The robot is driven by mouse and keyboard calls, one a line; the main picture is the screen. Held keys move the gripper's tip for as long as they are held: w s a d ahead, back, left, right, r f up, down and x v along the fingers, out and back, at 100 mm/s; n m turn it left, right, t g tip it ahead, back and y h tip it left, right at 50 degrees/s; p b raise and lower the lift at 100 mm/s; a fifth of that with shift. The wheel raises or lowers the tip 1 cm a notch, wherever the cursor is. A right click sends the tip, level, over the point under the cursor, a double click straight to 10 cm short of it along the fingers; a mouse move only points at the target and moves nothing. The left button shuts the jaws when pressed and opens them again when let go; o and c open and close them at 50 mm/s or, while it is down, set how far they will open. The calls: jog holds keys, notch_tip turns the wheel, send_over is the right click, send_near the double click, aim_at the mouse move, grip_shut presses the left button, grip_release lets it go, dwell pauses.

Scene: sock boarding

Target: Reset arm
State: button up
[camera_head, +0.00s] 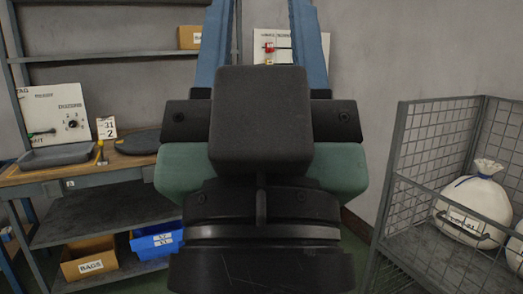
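My gripper (262,22) fills the middle of the head view, seen from behind and close up. Its two blue fingers run up to the top edge and stand well apart, with the back wall and a board showing between them. The fingertips are cut off by the frame. I see nothing held between the visible parts of the fingers. A dark block on my gripper and its green-grey body hide the centre of the room.
A wooden bench (25,178) at left bears a grey tray (57,155), a dark round plate (138,143) and a dial panel (55,113). Below are a "BAGS" box (90,262) and blue bin (157,241). At right, a wire cage (398,150) holds white sacks (474,207).

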notch_tip(320, 180, up, 23)
jog(key=p, duration=2.1)
